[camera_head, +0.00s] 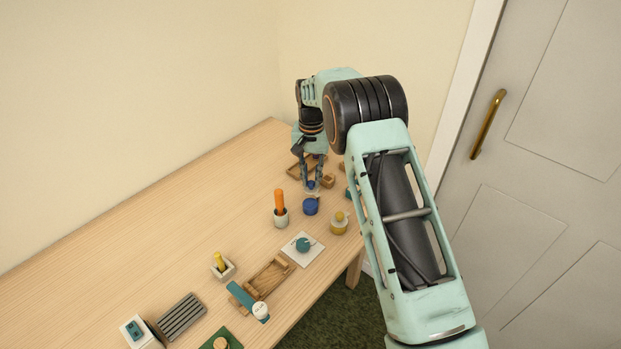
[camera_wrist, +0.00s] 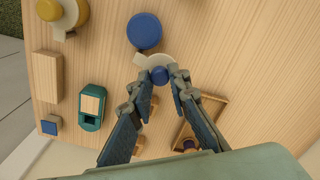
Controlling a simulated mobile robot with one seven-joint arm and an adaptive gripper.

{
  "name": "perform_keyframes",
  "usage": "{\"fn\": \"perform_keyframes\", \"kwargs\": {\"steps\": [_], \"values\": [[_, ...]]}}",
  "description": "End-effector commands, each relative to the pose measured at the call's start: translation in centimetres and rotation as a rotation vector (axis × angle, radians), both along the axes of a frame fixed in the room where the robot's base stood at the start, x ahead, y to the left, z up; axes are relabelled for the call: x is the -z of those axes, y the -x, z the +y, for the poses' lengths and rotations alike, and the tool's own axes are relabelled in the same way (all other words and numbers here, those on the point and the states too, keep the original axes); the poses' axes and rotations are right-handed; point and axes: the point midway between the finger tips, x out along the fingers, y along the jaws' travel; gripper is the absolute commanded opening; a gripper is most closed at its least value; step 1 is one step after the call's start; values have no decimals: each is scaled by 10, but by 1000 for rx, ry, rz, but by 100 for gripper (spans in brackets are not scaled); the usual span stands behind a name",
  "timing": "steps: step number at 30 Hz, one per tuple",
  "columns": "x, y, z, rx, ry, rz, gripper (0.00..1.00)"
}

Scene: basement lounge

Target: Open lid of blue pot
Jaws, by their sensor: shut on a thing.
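The blue pot (camera_head: 311,207) stands on the wooden table below my gripper and shows as a plain blue disc in the wrist view (camera_wrist: 145,31). My gripper (camera_head: 312,184) points down just behind the pot. Its fingertips, also in the wrist view (camera_wrist: 164,75), are shut on the small blue knob (camera_wrist: 159,75) of a pale lid (camera_wrist: 145,60). The lid appears beside the pot's blue top, overlapping its near edge in the wrist view. I cannot tell whether lid and pot touch.
A yellow-knobbed pot (camera_head: 339,223) stands close to the right. A cup with an orange stick (camera_head: 280,215) stands to the left. The table's left-hand surface is clear.

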Motion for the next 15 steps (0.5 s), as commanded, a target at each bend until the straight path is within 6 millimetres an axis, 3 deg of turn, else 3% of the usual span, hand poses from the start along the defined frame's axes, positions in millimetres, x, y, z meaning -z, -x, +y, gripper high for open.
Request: {"fn": "perform_keyframes", "kwargs": {"steps": [11, 12, 15], "values": [[0, 0, 0, 4, 0, 0, 0], [0, 0, 0, 4, 0, 0, 18], [0, 0, 0, 3, 0, 0, 28]]}}
